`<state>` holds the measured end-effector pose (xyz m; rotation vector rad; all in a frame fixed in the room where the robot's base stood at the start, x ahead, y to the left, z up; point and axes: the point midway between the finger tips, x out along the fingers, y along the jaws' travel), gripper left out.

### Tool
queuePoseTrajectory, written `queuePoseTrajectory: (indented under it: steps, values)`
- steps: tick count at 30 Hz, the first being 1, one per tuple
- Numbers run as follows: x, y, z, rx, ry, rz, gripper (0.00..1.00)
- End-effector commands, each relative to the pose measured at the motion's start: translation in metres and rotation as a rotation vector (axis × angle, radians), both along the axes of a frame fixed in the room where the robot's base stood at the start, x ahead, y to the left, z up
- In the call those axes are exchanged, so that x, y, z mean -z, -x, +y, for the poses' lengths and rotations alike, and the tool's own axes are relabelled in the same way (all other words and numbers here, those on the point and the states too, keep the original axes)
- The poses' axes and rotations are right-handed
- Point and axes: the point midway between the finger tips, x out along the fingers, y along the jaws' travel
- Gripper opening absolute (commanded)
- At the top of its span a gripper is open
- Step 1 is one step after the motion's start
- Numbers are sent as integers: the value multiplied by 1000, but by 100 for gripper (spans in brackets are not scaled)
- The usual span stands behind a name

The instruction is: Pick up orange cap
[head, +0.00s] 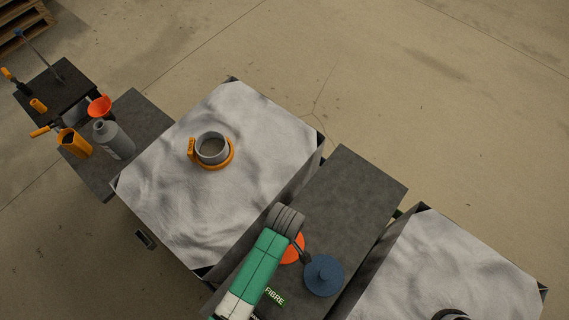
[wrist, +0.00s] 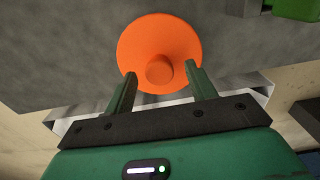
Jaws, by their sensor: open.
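The orange cap (wrist: 160,45) is a round disc with a small raised knob at its middle. It lies on the dark grey table (head: 352,190) between two covered bins. In the head view the cap (head: 293,250) is mostly hidden behind my green arm. My gripper (wrist: 158,80) is open, with its two green fingers apart on either side of the knob and overlapping the near edge of the disc in the wrist view. I cannot tell how far the fingertips are above the cap. In the head view my fingers are hidden.
A blue cap (head: 323,275) lies right beside the orange one. A bin with a white cover (head: 270,120) carries a grey ring with an orange clamp (head: 212,150). Another white-covered bin (head: 430,265) stands to the right. A grey bottle (head: 115,140) and orange funnel (head: 99,106) are far left.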

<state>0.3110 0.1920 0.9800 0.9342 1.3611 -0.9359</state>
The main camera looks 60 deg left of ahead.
Motion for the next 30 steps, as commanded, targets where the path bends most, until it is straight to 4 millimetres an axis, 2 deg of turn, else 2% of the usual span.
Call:
queuePoseTrajectory:
  steps: [8,16,24,26,30]
  values:
    - [5,0,0,1,0,-1,54]
    - [4,0,0,1,0,-1,1]
    - [1,-1,0,1,-1,-2,0]
    - [-6,-1,1,1,-2,-3,0]
    - [-39,-1,1,1,-3,-5,0]
